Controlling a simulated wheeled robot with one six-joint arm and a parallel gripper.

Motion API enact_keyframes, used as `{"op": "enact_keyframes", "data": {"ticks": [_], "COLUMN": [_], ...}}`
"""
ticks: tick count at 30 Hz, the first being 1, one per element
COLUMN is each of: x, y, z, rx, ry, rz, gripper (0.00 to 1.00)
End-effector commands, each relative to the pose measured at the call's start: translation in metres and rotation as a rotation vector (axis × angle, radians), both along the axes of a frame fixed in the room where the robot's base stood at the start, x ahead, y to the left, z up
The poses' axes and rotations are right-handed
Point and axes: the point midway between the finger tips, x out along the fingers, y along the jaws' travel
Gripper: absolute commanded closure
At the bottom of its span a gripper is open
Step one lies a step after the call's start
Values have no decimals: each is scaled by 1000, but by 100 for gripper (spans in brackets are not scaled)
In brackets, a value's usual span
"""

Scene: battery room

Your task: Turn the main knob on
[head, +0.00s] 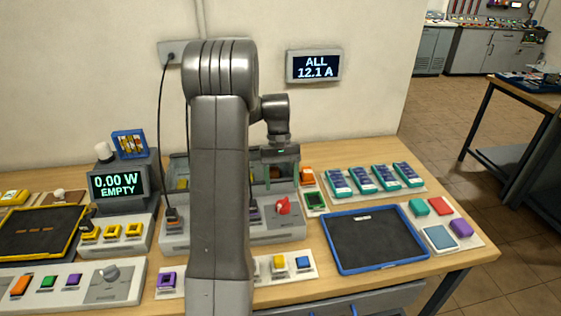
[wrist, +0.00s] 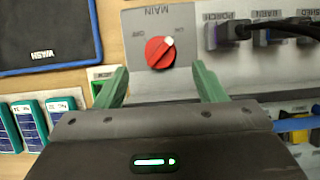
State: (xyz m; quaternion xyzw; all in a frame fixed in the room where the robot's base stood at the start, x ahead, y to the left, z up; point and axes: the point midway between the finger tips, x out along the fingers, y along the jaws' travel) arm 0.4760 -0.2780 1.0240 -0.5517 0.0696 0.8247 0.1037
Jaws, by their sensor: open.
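The red main knob (head: 283,205) sits on the right part of the grey switch panel (head: 280,230) on the bench. In the wrist view the red knob (wrist: 158,54) has a white mark at its upper right, near upside-down lettering that includes MAIN. My gripper (wrist: 162,78) is open and empty. Its two green fingers stand apart on either side of the knob in that view, with no contact visible.
Plugs (wrist: 240,30) with dark cables stand right of the knob in the wrist view. A wall display (head: 314,66) reads ALL 12.1 A; another (head: 118,184) reads 0.00 W EMPTY.

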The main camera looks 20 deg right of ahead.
Motion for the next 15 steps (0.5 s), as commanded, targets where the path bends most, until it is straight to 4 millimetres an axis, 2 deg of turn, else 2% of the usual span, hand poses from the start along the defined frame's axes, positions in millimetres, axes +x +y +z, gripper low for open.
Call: {"op": "enact_keyframes", "data": {"ticks": [6,10,15], "x": [19,25,28], "y": [-5,-7,-7], "z": [44,60,69], "rx": [-1,0,0], "ry": [-3,-2,0], "rz": [0,0,-1], "gripper": [36,36,36]}}
